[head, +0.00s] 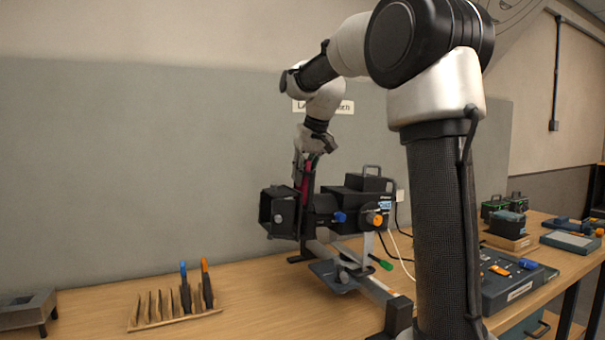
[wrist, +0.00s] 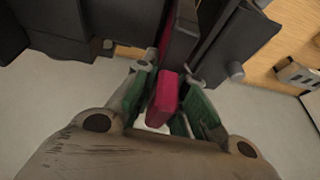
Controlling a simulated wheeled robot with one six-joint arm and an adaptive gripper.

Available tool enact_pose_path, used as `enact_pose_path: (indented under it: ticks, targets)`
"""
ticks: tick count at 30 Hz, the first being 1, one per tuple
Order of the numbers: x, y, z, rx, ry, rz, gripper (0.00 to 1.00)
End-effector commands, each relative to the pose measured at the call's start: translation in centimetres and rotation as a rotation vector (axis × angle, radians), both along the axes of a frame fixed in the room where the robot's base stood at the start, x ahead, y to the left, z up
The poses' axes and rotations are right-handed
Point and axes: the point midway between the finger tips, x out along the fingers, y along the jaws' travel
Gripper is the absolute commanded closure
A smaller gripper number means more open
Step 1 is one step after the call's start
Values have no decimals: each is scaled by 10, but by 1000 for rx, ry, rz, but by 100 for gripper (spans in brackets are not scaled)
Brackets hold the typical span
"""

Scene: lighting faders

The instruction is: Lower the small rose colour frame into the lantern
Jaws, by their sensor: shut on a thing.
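The rose colour frame (head: 305,184) is upright, a narrow pinkish-red strip with a dark lower part. My gripper (head: 308,160) is shut on its top, above the black lantern (head: 352,203). In the wrist view the rose tab (wrist: 166,95) sits between the green finger pads of my gripper (wrist: 165,112). The frame's lower part is at the gap between the lantern's square front hood (head: 279,212) and its body. How deep it sits there is hidden.
A wooden rack (head: 176,318) holds a blue-handled frame (head: 184,287) and an orange-handled frame (head: 206,283); several slots look empty. A grey metal stand (head: 28,309) is at the far left. A control desk (head: 508,280) and small cases stand at right. Bare bench lies left of the lantern.

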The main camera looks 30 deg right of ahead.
Motion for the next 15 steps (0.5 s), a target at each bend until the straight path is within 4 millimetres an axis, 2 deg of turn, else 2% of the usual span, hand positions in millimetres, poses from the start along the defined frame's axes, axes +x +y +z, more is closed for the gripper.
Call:
enact_pose_path:
  ticks: [8,15]
  targets:
    - [0,1,-11,0,0,0,100]
    - [0,1,-12,0,-1,0,100]
